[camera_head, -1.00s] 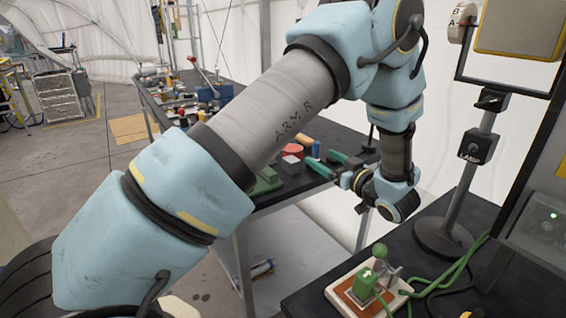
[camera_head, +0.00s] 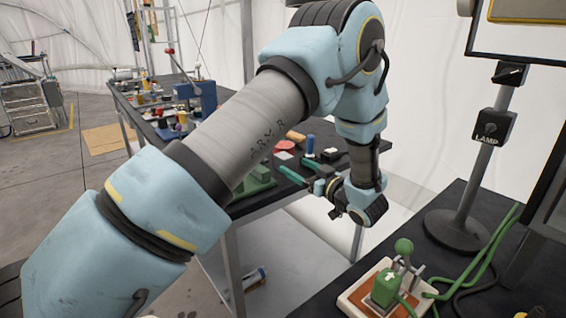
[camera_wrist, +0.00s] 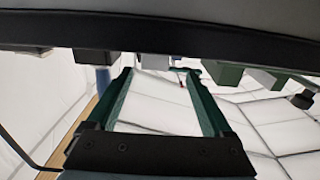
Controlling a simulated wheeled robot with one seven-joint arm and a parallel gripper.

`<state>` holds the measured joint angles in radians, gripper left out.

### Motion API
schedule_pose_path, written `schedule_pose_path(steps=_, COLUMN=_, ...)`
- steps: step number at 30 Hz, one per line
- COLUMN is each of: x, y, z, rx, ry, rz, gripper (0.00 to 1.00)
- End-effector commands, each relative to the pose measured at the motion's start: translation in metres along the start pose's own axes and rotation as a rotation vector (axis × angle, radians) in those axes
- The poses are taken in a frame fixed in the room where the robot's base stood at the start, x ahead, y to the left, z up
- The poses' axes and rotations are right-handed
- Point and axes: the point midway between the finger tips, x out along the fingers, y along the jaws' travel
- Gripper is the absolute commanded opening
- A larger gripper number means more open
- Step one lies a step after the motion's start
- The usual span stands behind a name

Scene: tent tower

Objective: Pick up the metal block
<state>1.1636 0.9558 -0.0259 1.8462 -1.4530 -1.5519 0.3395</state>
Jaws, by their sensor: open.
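A small pale grey block (camera_head: 283,156), which looks like the metal block, lies on the black-topped table (camera_head: 240,208) near its front edge. My gripper (camera_head: 290,165) has teal fingers spread apart, pointing at the block from the near side. The fingertips look just short of the block; whether they overlap it is unclear. In the wrist view, which looks upside down, my open gripper (camera_wrist: 158,72) is empty, and a pale block (camera_wrist: 155,62) shows between and beyond its tips.
A green block (camera_head: 258,180) lies left of the gripper, and a blue cylinder (camera_head: 310,143) stands to the right. A red round piece (camera_head: 285,145) lies behind. A lamp stand (camera_head: 455,228) and a green-knobbed device (camera_head: 388,285) occupy the near right bench.

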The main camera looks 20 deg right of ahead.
Motion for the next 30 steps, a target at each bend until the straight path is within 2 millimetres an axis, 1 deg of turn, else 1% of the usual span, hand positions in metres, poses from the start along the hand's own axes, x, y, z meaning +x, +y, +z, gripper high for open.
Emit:
schedule_pose_path(steps=1, x=0.009, y=-0.001, z=-0.003, rx=0.0, ry=0.0, rz=-0.004, gripper=0.85)
schedule_pose_path(steps=3, x=0.019, y=0.0, z=-0.002, rx=0.0, ry=0.0, rz=-0.002, gripper=0.85)
schedule_pose_path(steps=11, x=0.039, y=0.003, z=-0.005, rx=0.0, ry=0.001, rz=-0.002, gripper=0.85)
schedule_pose_path(steps=15, x=0.06, y=0.007, z=-0.009, rx=0.001, ry=0.001, rz=-0.003, gripper=0.85)
schedule_pose_path(steps=18, x=0.073, y=0.007, z=-0.007, rx=0.002, ry=0.0, rz=-0.001, gripper=0.85)
schedule_pose_path(steps=21, x=0.078, y=0.007, z=-0.005, rx=0.001, ry=0.0, rz=0.001, gripper=0.85)
schedule_pose_path(steps=26, x=0.077, y=0.008, z=-0.004, rx=0.0, ry=0.0, rz=0.001, gripper=0.85)
schedule_pose_path(steps=30, x=0.077, y=0.008, z=-0.004, rx=0.0, ry=0.0, rz=0.001, gripper=0.7)
